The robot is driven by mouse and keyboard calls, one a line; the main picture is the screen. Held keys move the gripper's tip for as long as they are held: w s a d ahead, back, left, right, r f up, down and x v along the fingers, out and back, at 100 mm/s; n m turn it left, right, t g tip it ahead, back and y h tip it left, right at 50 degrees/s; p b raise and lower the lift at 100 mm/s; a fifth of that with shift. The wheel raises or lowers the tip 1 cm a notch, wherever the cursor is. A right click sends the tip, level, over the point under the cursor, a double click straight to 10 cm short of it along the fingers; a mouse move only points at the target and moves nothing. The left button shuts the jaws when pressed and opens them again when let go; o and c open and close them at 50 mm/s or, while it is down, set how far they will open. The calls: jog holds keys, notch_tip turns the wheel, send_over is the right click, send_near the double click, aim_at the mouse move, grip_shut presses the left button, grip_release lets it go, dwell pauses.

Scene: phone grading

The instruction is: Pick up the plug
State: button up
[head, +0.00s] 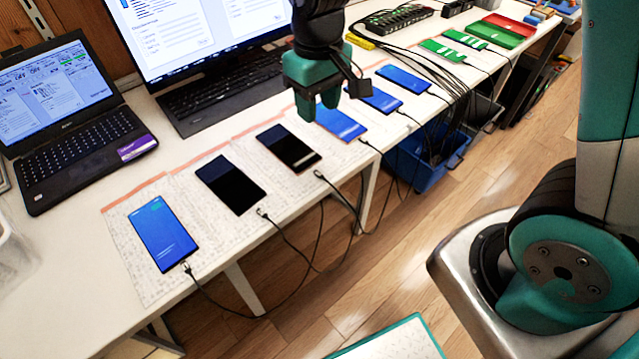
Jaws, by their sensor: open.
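Several cable plugs lie along the near edge of the table by a row of phones. One plug (187,267) is at the bottom edge of the nearest lit blue phone (162,234). A second plug (262,213) lies close to the corner of a dark phone (231,184). A third plug (319,174) is beside another dark phone (288,147). Whether each is seated in its phone is too small to tell. My teal gripper (318,106) is open above the row, over the blue phone (340,123), which it partly covers. I see nothing between its fingers.
A laptop (70,115) and a keyboard (225,92) with a monitor stand behind the phones. Black cables hang over the table edge near a blue bin (418,165) below. A black power strip (398,18) and green and red items lie farther along.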

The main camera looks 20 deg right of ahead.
send_over(322, 176)
jog(key=f, duration=1.2)
jog(key=shift+w+a, duration=0.15)
jog(key=shift+a, duration=0.15)
jog(key=shift+s+d+f, duration=0.1)
jog(key=shift+d+f, duration=0.05)
jog(key=shift+f, duration=1.25)
jog(key=shift+s+d+f, duration=0.1)
jog(key=shift+d+f, duration=0.05)
jog(key=shift+f, duration=1.2)
jog(key=shift+f, duration=0.2)
grip_shut()
